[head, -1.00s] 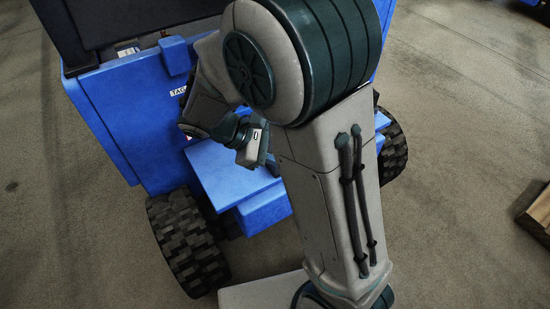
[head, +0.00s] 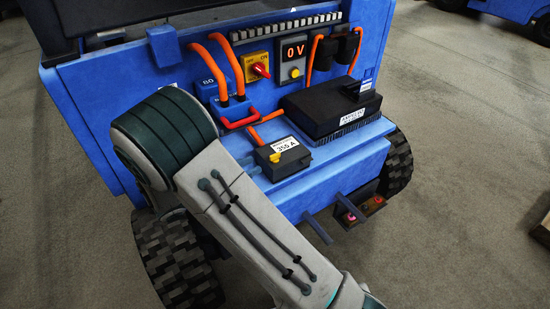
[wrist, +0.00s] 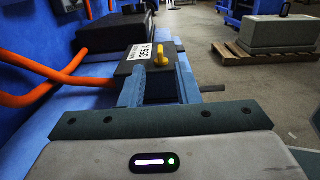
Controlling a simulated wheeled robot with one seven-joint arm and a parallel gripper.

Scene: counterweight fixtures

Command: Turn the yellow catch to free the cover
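The cover is a small dark box with a white "355 A" label (head: 284,144), sitting on the blue ledge of the blue vehicle. Its yellow catch (head: 276,157) is on its near side in the head view.
Orange cables (head: 236,66) run down left of the box. A larger black unit (head: 330,105) sits behind it to the right. A red switch (head: 261,70) and a "0 V" display (head: 293,51) are on the panel. Open floor (head: 450,180) lies to the right.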

